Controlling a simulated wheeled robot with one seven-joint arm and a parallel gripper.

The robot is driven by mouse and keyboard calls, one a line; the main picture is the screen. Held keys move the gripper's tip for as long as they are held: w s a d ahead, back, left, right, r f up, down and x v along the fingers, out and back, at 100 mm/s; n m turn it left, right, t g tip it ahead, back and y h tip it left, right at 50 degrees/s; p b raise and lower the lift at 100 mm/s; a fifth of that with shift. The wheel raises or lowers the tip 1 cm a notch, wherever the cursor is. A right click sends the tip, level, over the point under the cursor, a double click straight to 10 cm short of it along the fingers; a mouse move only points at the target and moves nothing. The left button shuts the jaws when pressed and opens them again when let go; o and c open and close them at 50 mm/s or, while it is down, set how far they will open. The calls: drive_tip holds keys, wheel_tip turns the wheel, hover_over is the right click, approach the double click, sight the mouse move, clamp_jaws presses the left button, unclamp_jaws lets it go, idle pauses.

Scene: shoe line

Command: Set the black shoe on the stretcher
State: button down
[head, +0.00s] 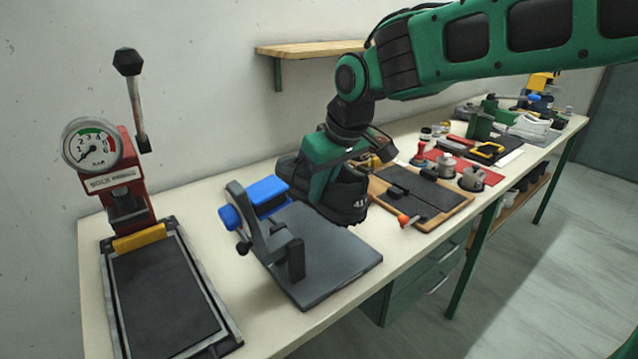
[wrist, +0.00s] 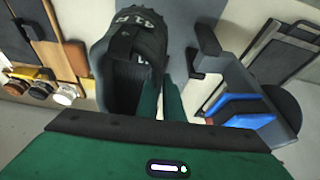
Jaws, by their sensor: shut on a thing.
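The black shoe (head: 345,195) is in my gripper (head: 322,185), above the back right of a grey base plate. In the wrist view the black shoe (wrist: 128,65) has its opening toward the camera, and my gripper's green fingers (wrist: 160,100) are shut on its side wall. The stretcher (head: 265,228) has a grey upright frame and blue blocks on a grey plate (head: 335,255). It stands left of the shoe and also shows in the wrist view (wrist: 245,85). Whether the shoe touches the plate I cannot tell.
A red sole press (head: 125,205) with a gauge stands at the left. A cutting board (head: 420,195) with tools, an orange-tipped handle (head: 404,220) and metal pots (head: 472,178) are to the right. A wooden shelf (head: 310,48) is on the wall.

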drive_tip(key=shift+f, duration=5.3)
drive_tip(key=shift+f, duration=0.4)
drive_tip(key=c, duration=1.8)
unclamp_jaws()
